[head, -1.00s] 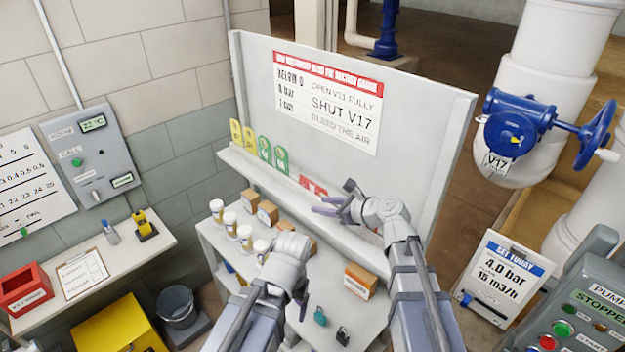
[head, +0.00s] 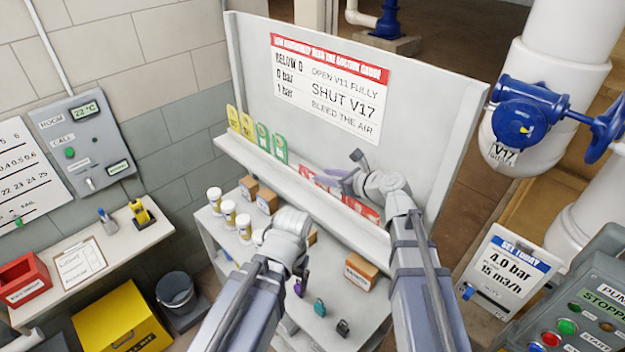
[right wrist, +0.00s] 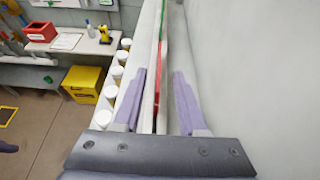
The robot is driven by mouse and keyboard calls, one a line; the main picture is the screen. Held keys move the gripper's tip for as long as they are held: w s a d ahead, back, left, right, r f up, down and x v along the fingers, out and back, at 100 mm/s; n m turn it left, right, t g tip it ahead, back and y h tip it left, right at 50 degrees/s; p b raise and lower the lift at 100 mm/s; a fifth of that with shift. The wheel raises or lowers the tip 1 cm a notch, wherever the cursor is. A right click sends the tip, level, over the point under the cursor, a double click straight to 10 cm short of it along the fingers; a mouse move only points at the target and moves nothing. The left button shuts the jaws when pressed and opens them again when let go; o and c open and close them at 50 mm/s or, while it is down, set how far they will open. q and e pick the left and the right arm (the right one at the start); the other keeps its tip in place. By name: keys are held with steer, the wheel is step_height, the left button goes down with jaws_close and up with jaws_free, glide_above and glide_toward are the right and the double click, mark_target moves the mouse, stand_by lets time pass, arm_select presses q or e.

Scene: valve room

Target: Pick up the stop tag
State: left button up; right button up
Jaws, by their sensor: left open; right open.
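Red tags stand in the ledge of the white board, behind my right gripper: one shows left of the fingers (head: 309,173) and more red shows to their right (head: 361,208). Their lettering is too small to read, so I cannot tell which is the stop tag. My right gripper (head: 350,170) is open in front of them. In the right wrist view, the open purple fingers (right wrist: 160,85) have a thin red tag edge (right wrist: 153,82) between them, with no clear grip. My left gripper (head: 296,258) is low, over the lower shelf; its fingers are mostly hidden.
Yellow tags (head: 234,119) and green tags (head: 272,143) stand farther left on the ledge (head: 250,155). White-capped jars (head: 229,212), small boxes (head: 361,270) and padlocks (head: 320,307) sit on the shelf below. The board (head: 430,120) rises close behind my right gripper.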

mark_target(309, 170)
steer(key=x, duration=0.2)
steer(key=shift+w+a+f+b, duration=0.1)
steer(key=shift+w+b, duration=0.15)
steer(key=shift+b, duration=0.05)
steer(key=shift+w+a, duration=0.1)
steer(key=shift+a, duration=0.1)
steer(key=b+x, duration=0.1)
steer(key=x, duration=0.3)
steer(key=shift+w+a, duration=0.25)
steer(key=shift+a, duration=0.1)
steer(key=shift+s, duration=0.1)
steer(key=shift+c, duration=0.2)
jaws_close()
